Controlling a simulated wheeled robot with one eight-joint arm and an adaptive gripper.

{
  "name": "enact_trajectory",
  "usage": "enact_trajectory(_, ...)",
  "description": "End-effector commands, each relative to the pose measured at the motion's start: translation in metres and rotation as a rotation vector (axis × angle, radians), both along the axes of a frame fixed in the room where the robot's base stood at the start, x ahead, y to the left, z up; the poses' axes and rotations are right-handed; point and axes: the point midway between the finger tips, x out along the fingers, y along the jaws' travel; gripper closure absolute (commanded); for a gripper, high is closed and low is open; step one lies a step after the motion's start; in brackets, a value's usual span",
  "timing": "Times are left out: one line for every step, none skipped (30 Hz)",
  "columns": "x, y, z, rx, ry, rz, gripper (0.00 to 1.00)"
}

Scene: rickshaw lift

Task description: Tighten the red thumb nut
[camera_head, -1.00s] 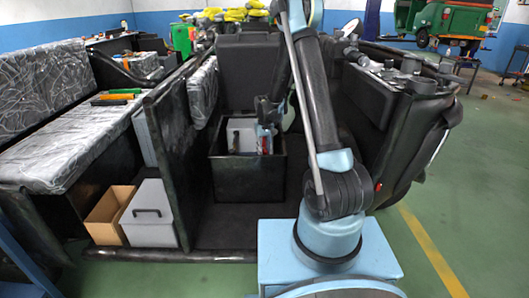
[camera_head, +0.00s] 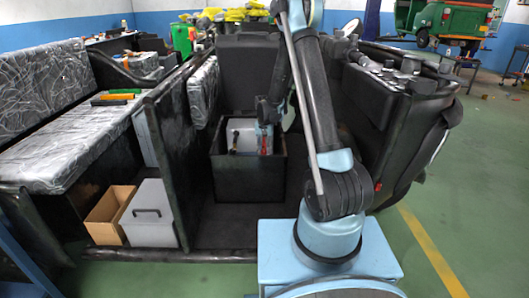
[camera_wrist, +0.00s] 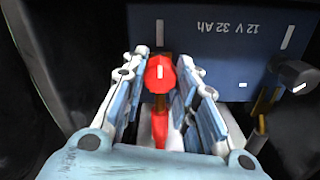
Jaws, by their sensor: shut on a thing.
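The red thumb nut (camera_wrist: 160,73) is in the upper middle of the wrist view, with a white mark on its face. A red part stretches below it toward my palm. My gripper (camera_wrist: 160,84) has its two light blue and white fingers on either side of the nut and is shut on it. The nut is in front of a dark blue battery (camera_wrist: 222,40) marked "12 V 32 Ah", printed upside down in this view. In the head view my gripper (camera_head: 265,140) is low inside an open black box (camera_head: 248,178), with a little red showing between the fingers.
A black knob (camera_wrist: 294,73) with a white mark is at the right of the wrist view. A grey case (camera_head: 149,214) and a cardboard box (camera_head: 109,214) stand at lower left.

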Motion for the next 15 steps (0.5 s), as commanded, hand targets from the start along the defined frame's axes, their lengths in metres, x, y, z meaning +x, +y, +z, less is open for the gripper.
enact_trajectory(0.0044, 0.0003, 0.0004, 0.000, -0.007, -0.004, 0.97)
enact_trajectory(0.0044, 0.0003, 0.0004, 0.000, -0.007, -0.005, 0.97)
enact_trajectory(0.0044, 0.0002, 0.0004, 0.000, -0.007, -0.006, 0.97)
enact_trajectory(0.0044, 0.0002, 0.0004, 0.000, -0.007, -0.006, 0.97)
enact_trajectory(0.0044, 0.0002, 0.0004, 0.000, -0.007, -0.006, 0.97)
enact_trajectory(0.0044, 0.0002, 0.0004, 0.000, -0.007, -0.006, 0.97)
enact_trajectory(0.0043, 0.0001, 0.0004, 0.000, -0.007, -0.006, 0.97)
enact_trajectory(0.0043, 0.0001, 0.0004, 0.000, -0.007, -0.006, 0.97)
enact_trajectory(0.0044, 0.0001, 0.0004, 0.000, -0.007, -0.006, 0.97)
enact_trajectory(0.0044, 0.0000, 0.0004, 0.000, -0.008, -0.006, 0.97)
enact_trajectory(0.0044, 0.0000, 0.0004, 0.000, -0.008, -0.006, 0.97)
enact_trajectory(0.0044, 0.0000, 0.0004, 0.000, -0.008, -0.006, 0.71)
enact_trajectory(0.0042, -0.0001, 0.0004, 0.000, -0.007, -0.006, 0.64)
enact_trajectory(0.0040, -0.0001, 0.0004, 0.000, -0.007, -0.006, 0.57)
enact_trajectory(0.0036, -0.0001, 0.0003, 0.000, -0.006, -0.006, 0.52)
